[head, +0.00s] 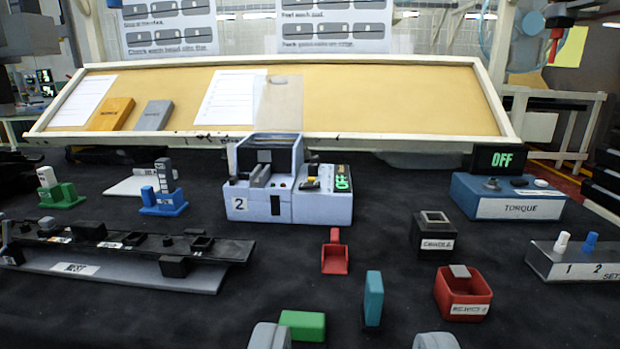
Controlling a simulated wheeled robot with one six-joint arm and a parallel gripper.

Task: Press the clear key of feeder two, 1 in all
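Feeder two (262,205), a pale lilac-grey box labelled "2", stands on the dark bench near the picture's middle. Its right part carries a small display (342,179) with green characters that seem to read "OFF". Small dark and yellow parts (312,172) sit left of the display. They are too small to tell which one is the clear key. My gripper (353,339) shows as two grey rounded fingertips at the bottom edge, wide apart. It is open, with nothing held between the fingertips, and is well apart from the feeder.
A green block (302,325), a teal block (373,298), a red scoop (334,255) and a red bin (463,297) lie between gripper and feeder or beside that way. A black cup (432,235) and blue torque box (508,200) stand right. A long rail (130,243) lies left.

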